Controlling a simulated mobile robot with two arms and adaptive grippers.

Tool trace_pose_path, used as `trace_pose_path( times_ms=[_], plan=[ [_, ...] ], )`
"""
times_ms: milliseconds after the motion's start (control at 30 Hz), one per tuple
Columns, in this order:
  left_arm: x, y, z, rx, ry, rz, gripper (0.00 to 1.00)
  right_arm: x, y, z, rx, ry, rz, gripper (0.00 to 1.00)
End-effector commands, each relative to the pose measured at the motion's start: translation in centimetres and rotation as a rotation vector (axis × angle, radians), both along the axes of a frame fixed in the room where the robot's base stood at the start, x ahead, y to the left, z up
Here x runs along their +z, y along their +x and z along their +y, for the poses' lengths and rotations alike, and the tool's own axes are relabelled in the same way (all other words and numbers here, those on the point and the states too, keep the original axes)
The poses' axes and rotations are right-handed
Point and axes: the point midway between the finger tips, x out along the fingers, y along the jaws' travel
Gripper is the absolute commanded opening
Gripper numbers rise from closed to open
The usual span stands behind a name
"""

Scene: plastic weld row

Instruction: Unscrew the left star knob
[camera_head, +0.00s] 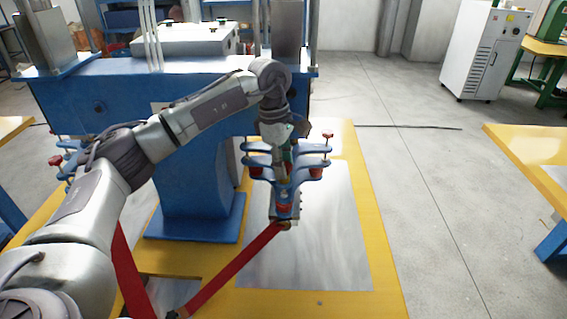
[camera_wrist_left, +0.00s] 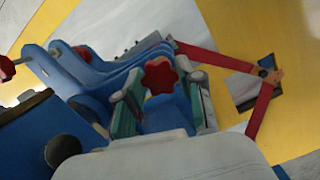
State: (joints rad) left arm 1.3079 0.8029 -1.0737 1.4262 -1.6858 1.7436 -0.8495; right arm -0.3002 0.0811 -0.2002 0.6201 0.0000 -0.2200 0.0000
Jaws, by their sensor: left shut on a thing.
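A red star knob (camera_wrist_left: 160,76) shows in the left wrist view, between the two fingers of my left gripper (camera_wrist_left: 165,84). The fingers are shut on it. In the head view my left gripper (camera_head: 285,166) points down at a blue clamp fixture (camera_head: 258,161), and the gripped knob is hard to make out there. Other red knobs show on the fixture, one to the right (camera_head: 316,173) and one below the gripper (camera_head: 284,207). Whether the gripped knob is the left one of its pair is not clear. My right gripper is not in view.
The fixture is on a blue machine (camera_head: 195,75) above a yellow table (camera_head: 385,285) with a grey metal plate (camera_head: 335,255). A red folding arm (camera_head: 235,268) runs from the fixture toward the front left. Open floor lies to the right.

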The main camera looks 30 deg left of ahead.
Motion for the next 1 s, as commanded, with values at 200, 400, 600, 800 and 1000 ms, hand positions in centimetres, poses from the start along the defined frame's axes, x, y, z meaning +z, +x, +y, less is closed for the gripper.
trace_pose_path(
  times_ms=[200,400,600,800,1000],
  plan=[
    [0.02,-0.03,0.00,0.175,0.000,-0.002,0.07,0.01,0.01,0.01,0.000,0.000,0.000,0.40],
    [0.02,-0.09,-0.08,0.496,0.000,-0.001,0.07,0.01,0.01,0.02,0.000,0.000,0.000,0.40],
    [0.04,-0.08,-0.14,0.815,0.000,-0.002,0.07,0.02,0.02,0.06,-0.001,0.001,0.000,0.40],
    [0.11,-0.09,-0.22,1.137,-0.002,-0.002,0.07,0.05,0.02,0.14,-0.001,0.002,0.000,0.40],
    [0.15,-0.09,-0.29,1.464,-0.002,-0.002,0.07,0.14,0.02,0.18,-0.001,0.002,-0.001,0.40]
  ],
)
